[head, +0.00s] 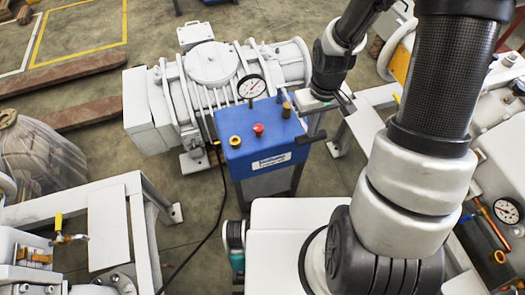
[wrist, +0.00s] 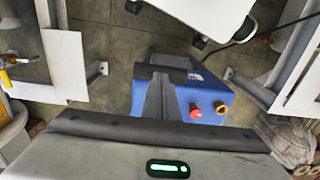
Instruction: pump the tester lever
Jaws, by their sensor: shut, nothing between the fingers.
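The tester is a blue box (head: 262,140) on a dark stand in the middle of the head view, with a round gauge (head: 251,87), a red button (head: 258,129) and a yellow ring (head: 235,141). Its lever, a black-ended bar (head: 310,138), sticks out from the box's right side. My gripper (head: 325,105) is shut and empty, just above and right of the box, apart from the lever's black end. In the wrist view the blue box (wrist: 204,98) and red button (wrist: 195,112) show beyond the gripper. Dark finger parts hide some of the box; lever contact is unclear there.
A large white vacuum pump (head: 210,65) stands behind the tester. A white metal frame (head: 110,225) is at the left, and machinery with another gauge (head: 507,211) is at the right. A black cable (head: 212,225) runs along the floor left of the tester.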

